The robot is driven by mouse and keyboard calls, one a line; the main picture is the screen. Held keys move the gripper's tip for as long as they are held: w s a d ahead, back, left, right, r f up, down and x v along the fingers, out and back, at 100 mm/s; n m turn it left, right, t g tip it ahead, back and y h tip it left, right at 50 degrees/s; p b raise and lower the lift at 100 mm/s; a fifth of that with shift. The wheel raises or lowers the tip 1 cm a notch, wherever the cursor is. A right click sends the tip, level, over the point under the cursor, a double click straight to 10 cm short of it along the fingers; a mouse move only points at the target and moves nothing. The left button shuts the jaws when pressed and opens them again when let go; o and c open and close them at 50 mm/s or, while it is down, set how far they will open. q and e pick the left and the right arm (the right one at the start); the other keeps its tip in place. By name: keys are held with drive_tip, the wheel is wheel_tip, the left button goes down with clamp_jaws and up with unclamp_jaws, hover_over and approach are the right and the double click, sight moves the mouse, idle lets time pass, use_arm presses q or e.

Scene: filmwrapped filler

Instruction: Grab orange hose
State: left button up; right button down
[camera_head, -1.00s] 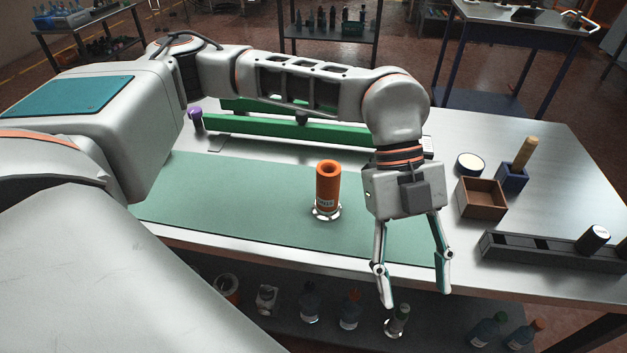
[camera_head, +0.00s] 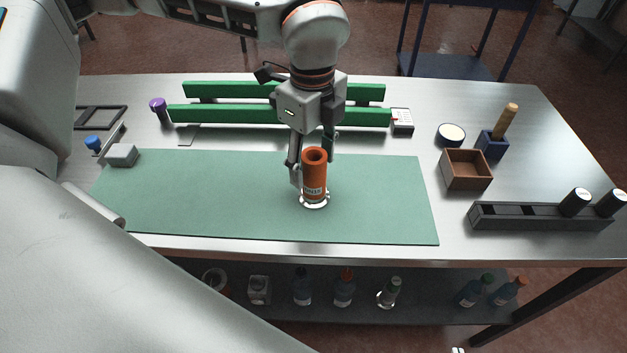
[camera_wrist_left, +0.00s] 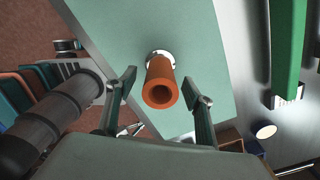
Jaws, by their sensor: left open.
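The orange hose (camera_head: 315,178) is a short upright tube with a pale label. It stands in a clear or shiny round base on the green mat (camera_head: 385,210). My left gripper (camera_head: 312,172) is open just behind the hose in the head view, with one finger on each side of it. In the left wrist view the hose (camera_wrist_left: 160,84) lies between the two open fingers (camera_wrist_left: 162,95), with visible gaps to both. The hose hides part of the fingers in the head view. My right gripper is not in view.
Green rails (camera_head: 230,114) run behind the mat. A wooden box (camera_head: 466,170), a blue holder (camera_head: 492,145) with a wooden peg and a dark rack (camera_head: 540,216) stand at the right. The mat's right part is clear.

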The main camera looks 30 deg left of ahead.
use_arm(q)
wheel_tip(320, 180, down, 3)
drive_tip(key=shift+d+f, duration=0.1)
drive_tip(key=shift+f, duration=0.05)
clamp_jaws()
drive_tip(key=shift+w+r, duration=0.1)
drive_tip(key=shift+r, duration=0.1)
